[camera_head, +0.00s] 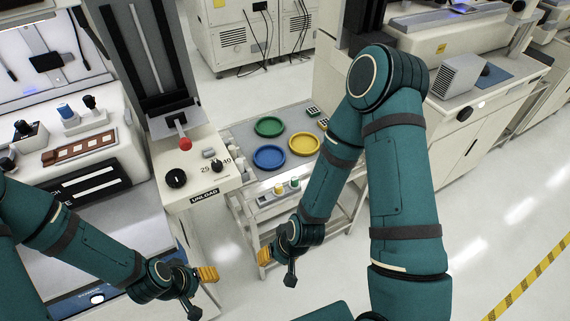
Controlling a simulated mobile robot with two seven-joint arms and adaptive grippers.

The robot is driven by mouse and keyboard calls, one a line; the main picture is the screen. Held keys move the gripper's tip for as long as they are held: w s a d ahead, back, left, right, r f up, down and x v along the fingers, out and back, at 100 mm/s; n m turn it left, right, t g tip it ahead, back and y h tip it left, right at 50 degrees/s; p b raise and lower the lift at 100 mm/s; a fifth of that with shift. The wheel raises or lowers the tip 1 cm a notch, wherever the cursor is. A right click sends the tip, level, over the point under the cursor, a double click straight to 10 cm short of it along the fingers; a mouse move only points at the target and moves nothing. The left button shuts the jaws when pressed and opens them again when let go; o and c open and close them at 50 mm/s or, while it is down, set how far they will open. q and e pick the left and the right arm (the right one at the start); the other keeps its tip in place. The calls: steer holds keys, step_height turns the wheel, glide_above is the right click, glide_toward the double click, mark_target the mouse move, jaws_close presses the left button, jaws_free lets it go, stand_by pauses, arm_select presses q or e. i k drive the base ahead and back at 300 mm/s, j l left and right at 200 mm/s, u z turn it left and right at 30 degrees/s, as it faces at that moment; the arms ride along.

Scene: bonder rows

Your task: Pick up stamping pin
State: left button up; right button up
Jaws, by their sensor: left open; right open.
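I cannot tell which thing is the stamping pin. Small upright parts stand on the left machine: a blue-topped one (66,112) and a black-topped one (90,102). Small parts with yellow and green tops (279,189) stand at the cart's front edge. My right gripper (277,268) is open and empty in front of the cart. Neither gripper touches any of these parts. My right arm hides the cart's right side.
The cart (240,135) carries a green dish (269,126), a blue dish (269,157) and a yellow dish (304,143). A brown strip (79,149) lies on the left machine. Floor is clear at lower right.

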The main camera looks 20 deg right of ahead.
mark_target(239, 162)
steer(key=z, duration=0.25)
steer(key=i+l+u, duration=0.5)
steer(key=l, duration=0.45)
steer(key=i, duration=0.1)
